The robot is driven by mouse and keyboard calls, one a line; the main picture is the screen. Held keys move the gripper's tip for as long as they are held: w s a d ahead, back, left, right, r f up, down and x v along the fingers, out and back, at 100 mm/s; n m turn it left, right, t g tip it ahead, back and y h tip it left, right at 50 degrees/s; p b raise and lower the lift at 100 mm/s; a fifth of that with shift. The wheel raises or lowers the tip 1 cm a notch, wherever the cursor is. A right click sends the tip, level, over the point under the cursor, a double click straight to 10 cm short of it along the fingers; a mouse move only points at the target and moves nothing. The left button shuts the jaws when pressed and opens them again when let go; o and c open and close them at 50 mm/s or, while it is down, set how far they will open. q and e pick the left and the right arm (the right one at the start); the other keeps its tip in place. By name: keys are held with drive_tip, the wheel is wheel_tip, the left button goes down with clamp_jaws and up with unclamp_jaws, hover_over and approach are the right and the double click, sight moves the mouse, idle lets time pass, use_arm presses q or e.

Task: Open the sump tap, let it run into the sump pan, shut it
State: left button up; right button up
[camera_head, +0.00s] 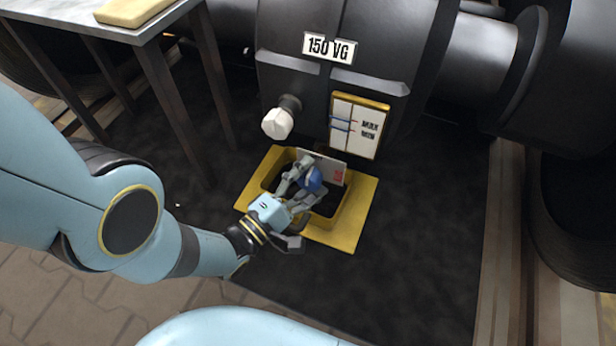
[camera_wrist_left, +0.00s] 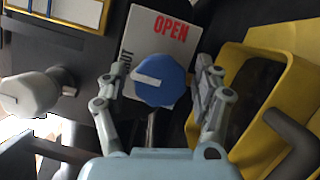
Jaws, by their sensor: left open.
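The sump tap has a blue knob (camera_head: 314,180), which also shows in the left wrist view (camera_wrist_left: 162,88), with a white mark pointing left there towards black lettering, partly hidden, that seems to read SHUT. The white plate (camera_head: 332,168) behind it carries red OPEN lettering, at the top in the wrist view (camera_wrist_left: 146,32). My left gripper (camera_head: 303,185) is open, its fingers on either side of the knob; I cannot tell whether they touch it. The yellow sump pan (camera_head: 345,238) lies on the floor below. Its inside is partly hidden by my gripper. My right gripper is out of view.
A white knob (camera_head: 278,123) juts out left of the MAX/MIN gauge (camera_head: 357,125), under the 150 VG plate (camera_head: 330,47) on the dark casing. A grey table (camera_head: 75,28) stands at the upper left. Dark floor mat (camera_head: 430,240) is clear to the right.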

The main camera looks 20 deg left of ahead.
use_arm(q)
drive_tip(key=shift+s, duration=0.1)
drive_tip(key=v, duration=0.7)
drive_tip(key=shift+s+a, duration=0.1)
drive_tip(key=shift+s, duration=0.05)
idle(0.4)
